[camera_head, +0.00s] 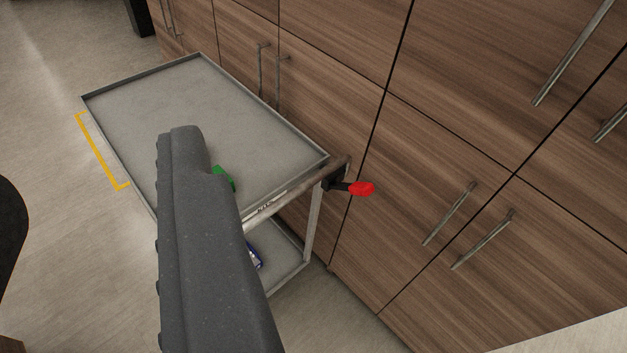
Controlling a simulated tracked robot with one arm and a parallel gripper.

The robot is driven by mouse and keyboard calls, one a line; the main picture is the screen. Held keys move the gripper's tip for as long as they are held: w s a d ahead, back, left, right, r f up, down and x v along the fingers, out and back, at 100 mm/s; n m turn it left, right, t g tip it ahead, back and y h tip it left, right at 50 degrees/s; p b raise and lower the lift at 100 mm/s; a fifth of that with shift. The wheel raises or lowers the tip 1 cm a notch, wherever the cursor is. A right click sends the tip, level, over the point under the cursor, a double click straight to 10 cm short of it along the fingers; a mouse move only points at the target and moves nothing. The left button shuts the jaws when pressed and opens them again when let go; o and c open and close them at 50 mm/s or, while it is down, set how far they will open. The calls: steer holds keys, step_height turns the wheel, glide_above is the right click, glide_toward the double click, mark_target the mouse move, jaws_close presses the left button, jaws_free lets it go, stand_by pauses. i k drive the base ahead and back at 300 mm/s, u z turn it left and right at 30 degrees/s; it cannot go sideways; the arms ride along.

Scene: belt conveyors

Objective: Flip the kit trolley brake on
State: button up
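The kit trolley (190,85) is a grey metal cart with a shallow, rimmed top tray and a lower shelf. It stands close along the wooden cabinets. A lever with a red end (362,188) and a black mount sits at the right end of its near rail, sticking out to the right. This looks like the brake handle; I cannot tell its setting. A small green thing (224,178) shows at the tray's near side, partly hidden by my dark grey arm. My arm covers the trolley's near left part. My gripper's fingers do not show.
Wooden cabinets (330,95) with bar handles run along the back and right. A blue-edged item (256,257) is on the lower shelf, partly hidden. A yellow floor marking (100,155) lies left of the trolley. A dark object (12,230) is at the left edge. Pale floor is open at left.

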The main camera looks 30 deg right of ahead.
mark_target(362, 189)
steer(key=k, duration=1.3)
steer(key=z, duration=0.55)
steer(key=i, duration=1.95)
steer(key=u, duration=0.6)
